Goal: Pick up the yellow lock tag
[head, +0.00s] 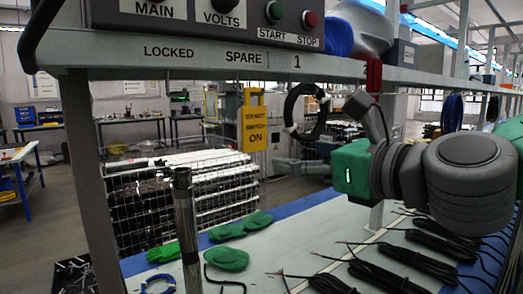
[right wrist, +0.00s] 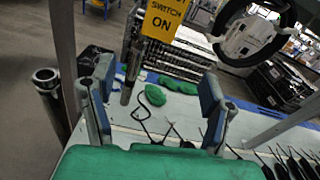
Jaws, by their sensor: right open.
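The yellow lock tag (head: 254,122) hangs upright below the shelf edge, under the "LOCKED" and "SPARE" labels. It reads "SWITCH ON" in its lower part. In the right wrist view the tag (right wrist: 163,18) is at the top, cut off by the frame edge, above and beyond my fingertips. My right gripper (head: 298,166) is to the right of the tag and lower, pointing left. In the right wrist view its two fingers (right wrist: 156,82) are wide apart with nothing between them. The gripper and tag are apart. My left gripper is not in view.
A black cable coil (head: 305,111) hangs right of the tag. The shelf (head: 200,56) with its control box runs above. A metal tube (head: 185,225) stands upright in front. Green gloves (head: 228,258) and dark cables (head: 390,268) lie on the bench below.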

